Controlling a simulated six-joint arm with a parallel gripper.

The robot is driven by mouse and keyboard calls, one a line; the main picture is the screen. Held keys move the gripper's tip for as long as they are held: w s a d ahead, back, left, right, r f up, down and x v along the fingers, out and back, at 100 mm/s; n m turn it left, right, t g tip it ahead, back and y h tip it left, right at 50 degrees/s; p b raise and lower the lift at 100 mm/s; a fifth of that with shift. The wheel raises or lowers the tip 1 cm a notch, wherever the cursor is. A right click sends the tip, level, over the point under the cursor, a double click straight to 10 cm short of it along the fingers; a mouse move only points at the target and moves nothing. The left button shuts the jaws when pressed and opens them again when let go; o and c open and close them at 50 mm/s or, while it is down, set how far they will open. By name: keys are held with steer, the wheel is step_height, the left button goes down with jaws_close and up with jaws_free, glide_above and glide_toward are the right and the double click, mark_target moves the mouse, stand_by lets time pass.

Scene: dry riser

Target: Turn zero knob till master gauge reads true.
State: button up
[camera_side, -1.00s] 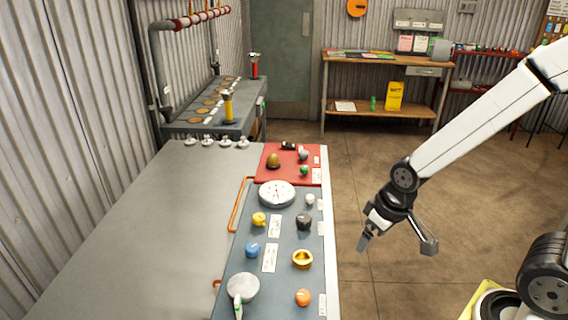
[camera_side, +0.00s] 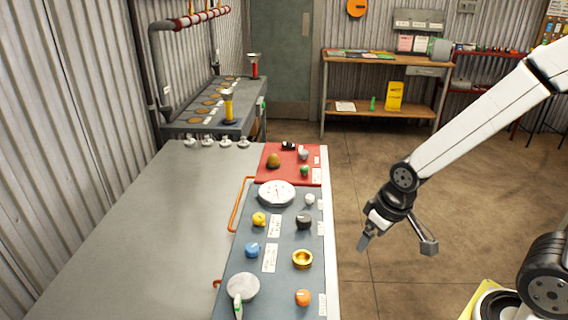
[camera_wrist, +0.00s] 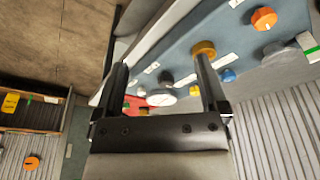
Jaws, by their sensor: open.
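A round white dial gauge (camera_side: 277,194) sits at the far part of the blue-grey panel (camera_side: 285,232), against the red plate; its reading is too small to tell. Several knobs stand on the panel: small white (camera_side: 310,199), black (camera_side: 303,221), yellow (camera_side: 259,219), blue (camera_side: 252,250), orange (camera_side: 303,297) and a gold ring-like one (camera_side: 302,259). Their labels are unreadable, so I cannot tell which is the zero knob. My gripper (camera_side: 398,244) is open and empty, off the bench's right edge, apart from every knob. In the wrist view, the gauge (camera_wrist: 161,97) shows between the fingers.
A red plate (camera_side: 268,175) with several small fittings lies beyond the gauge. A grey round part with a green-tipped lever (camera_side: 242,287) stands at the near left of the panel. An orange rail (camera_side: 236,208) edges the panel. The bench's left side is bare.

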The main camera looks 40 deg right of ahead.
steer(key=shift+c, duration=0.6)
steer(key=m+g, duration=0.3)
steer(key=m, duration=1.1)
glide_above(310, 196)
steer(key=shift+d+f, duration=0.1)
steer(key=shift+f, duration=0.7)
steer(key=shift+f, duration=0.1)
steer(key=shift+f, duration=3.8)
